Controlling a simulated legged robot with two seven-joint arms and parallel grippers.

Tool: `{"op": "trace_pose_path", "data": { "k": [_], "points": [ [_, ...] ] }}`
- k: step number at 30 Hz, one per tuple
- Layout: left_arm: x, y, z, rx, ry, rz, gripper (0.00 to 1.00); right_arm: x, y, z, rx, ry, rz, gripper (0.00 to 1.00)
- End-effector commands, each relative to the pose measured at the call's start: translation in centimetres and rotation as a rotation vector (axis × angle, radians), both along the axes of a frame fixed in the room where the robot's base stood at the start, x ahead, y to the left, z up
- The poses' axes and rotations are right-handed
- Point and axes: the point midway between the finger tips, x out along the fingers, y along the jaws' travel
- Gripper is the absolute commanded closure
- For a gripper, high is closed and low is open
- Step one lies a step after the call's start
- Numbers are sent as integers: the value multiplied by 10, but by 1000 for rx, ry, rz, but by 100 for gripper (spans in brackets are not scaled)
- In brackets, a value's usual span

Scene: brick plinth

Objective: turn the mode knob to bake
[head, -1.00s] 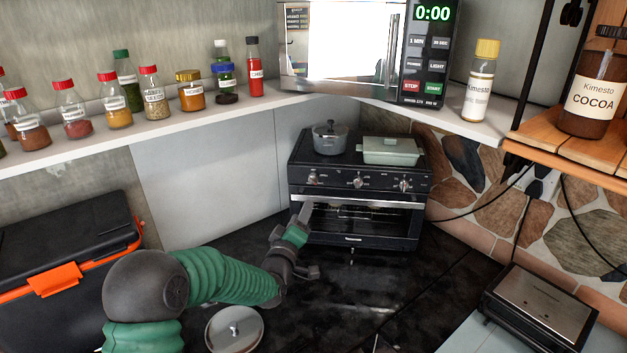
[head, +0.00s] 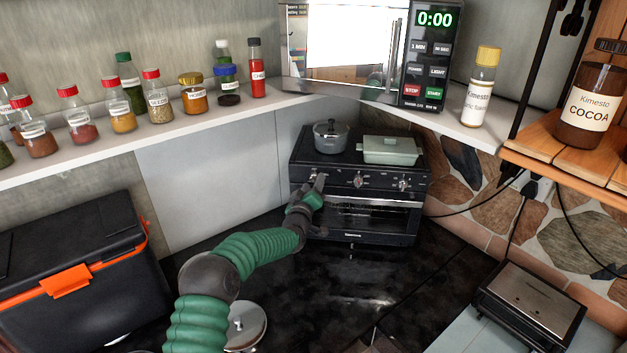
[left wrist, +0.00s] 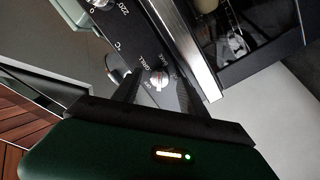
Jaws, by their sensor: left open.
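The black toaster oven (head: 362,212) stands in the corner, with a row of three knobs on its front panel. My left gripper (head: 319,184) is at the left end of that panel, in front of the leftmost knob and partly hiding it. In the left wrist view the mode knob (left wrist: 159,78) is pale and round, with GRILL and other small labels around it. The open fingers of my left gripper (left wrist: 158,90) are on either side of the knob. Whether they touch it, and exactly where it points, I cannot tell. My right gripper is out of view.
A grey pot (head: 331,137) and a pale green dish (head: 391,150) sit on the oven. The shelf above holds spice jars and a microwave (head: 350,45). A black cooler (head: 80,265) is at left, a toaster (head: 528,305) at right. The black counter before the oven is mostly clear.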

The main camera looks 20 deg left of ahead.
Motion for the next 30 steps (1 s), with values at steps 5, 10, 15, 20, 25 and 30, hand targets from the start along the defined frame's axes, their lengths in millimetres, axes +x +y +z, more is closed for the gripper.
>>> {"op": "trace_pose_path", "data": {
  "k": [5,10,15,20,25,30],
  "points": [
    [9,2,1,1,-1,0,50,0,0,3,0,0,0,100],
    [10,1,0,1,-1,0,50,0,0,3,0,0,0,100],
    [10,1,1,1,-1,0,63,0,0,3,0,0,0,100],
    [10,2,0,1,-1,0,84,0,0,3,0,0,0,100],
    [10,2,0,1,-1,0,100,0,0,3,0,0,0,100],
    [10,1,-3,40,7,-1,100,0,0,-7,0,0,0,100]
  ]
}}
